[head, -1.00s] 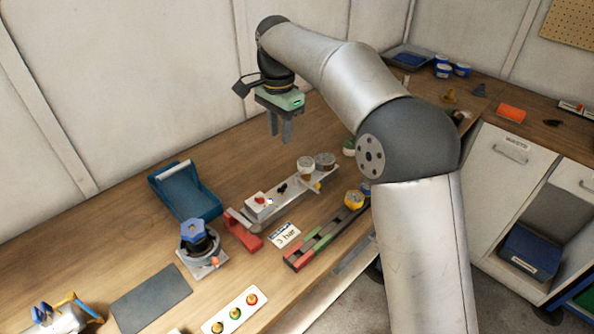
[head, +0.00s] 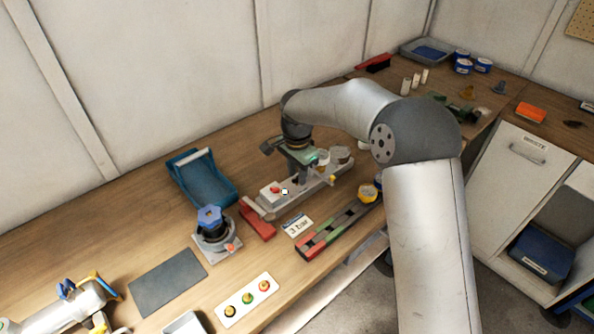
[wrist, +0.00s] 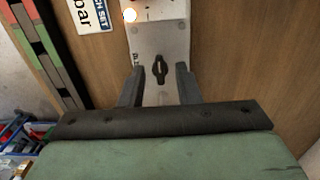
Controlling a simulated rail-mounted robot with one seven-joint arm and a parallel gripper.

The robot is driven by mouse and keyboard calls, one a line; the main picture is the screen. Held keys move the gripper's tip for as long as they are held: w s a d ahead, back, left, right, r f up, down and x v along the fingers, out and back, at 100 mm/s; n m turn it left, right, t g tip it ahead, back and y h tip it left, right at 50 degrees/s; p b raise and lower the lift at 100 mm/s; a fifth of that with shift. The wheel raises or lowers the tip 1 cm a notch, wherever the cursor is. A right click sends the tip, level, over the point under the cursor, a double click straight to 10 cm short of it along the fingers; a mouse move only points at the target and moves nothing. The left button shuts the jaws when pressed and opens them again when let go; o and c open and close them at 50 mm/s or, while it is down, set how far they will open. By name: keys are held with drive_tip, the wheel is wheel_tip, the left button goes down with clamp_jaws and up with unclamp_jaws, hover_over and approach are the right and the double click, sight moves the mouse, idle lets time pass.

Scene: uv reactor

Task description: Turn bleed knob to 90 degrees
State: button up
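The bleed knob (wrist: 160,69) is a small black knob on a light metal plate (wrist: 160,38). In the wrist view its long side runs nearly up and down the picture. My gripper (wrist: 158,76) is open, with one finger on each side of the knob and a gap to each. I cannot tell whether the fingertips are level with it. In the head view my gripper (head: 300,178) is low over the metal plate (head: 318,186), and the knob is hidden behind it.
A red button (head: 276,190) sits on a white box at the plate's near end. White and grey gauges (head: 343,153) stand at its far end. A "3 bar" card (head: 298,225) and a red-green strip (head: 325,235) lie in front. A blue tray (head: 203,180) is to the left.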

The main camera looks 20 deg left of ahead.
clamp_jaws()
drive_tip(key=shift+f+n, duration=0.1)
drive_tip(key=shift+n, duration=0.2)
drive_tip(key=n+b, duration=0.1)
drive_tip(key=n, duration=0.1)
drive_tip(key=shift+n, duration=0.4)
drive_tip(key=n+b, duration=0.1)
drive_tip(key=n, duration=0.2)
drive_tip(key=shift+n, duration=0.3)
drive_tip(key=n, duration=1)
drive_tip(key=shift+n, duration=0.4)
